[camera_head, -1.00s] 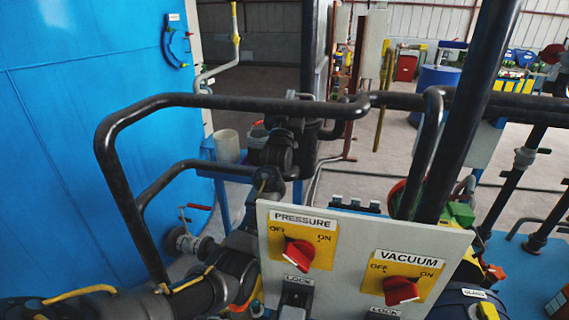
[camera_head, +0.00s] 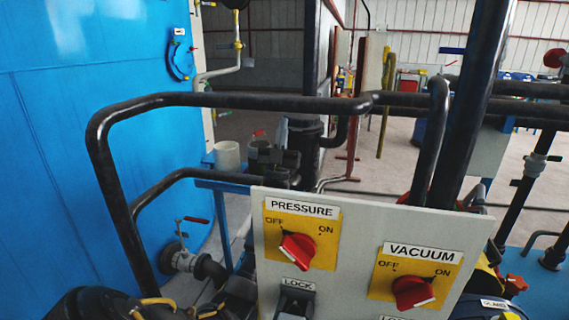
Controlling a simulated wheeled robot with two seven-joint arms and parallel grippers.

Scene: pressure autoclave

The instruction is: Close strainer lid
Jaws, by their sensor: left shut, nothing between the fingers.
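The strainer is not clearly distinguishable. Dark fittings (camera_head: 272,160) sit among the pipes behind the upper left of the control panel, and I cannot tell which part is a lid or whether it is open or shut. My left arm comes in low at the left edge of the picture, black with yellow cables. My left gripper (camera_head: 238,288) is shut and empty, low beside the panel's left edge, apart from the fittings. Its fingertips are dark and hard to make out.
A panel (camera_head: 345,225) with red PRESSURE (camera_head: 297,250) and VACUUM (camera_head: 413,291) knobs stands in front. A bent black rail (camera_head: 230,100) crosses over the fittings. A big blue tank (camera_head: 60,180) fills the left. A red-handled valve (camera_head: 183,258) sits by the tank.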

